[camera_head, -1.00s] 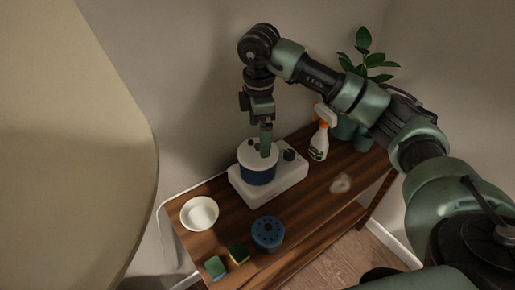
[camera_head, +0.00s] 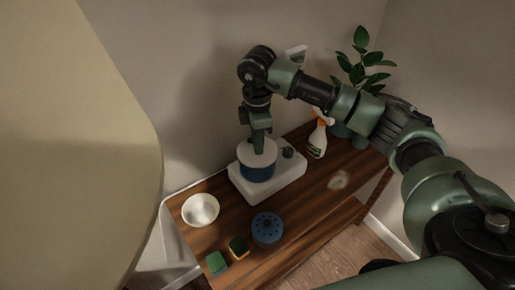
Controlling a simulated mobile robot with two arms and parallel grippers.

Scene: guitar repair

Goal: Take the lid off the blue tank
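The blue tank (camera_head: 259,174) stands on a white base (camera_head: 289,178) on the wooden table, with a round white lid (camera_head: 268,157) on top. My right gripper (camera_head: 258,149) points straight down from above, with its fingertips at the middle of the lid. The fingers overlap in this view, so I cannot tell whether they are open or shut, or whether they hold a knob on the lid. The lid looks level and seated on the tank. My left gripper is out of view.
A white bowl (camera_head: 200,209), a blue round piece with holes (camera_head: 267,230) and two sponges (camera_head: 216,263) (camera_head: 238,247) are nearer on the table (camera_head: 307,212). A spray bottle (camera_head: 317,139) and a plant (camera_head: 361,70) are at the back right. The table's right front is mostly clear.

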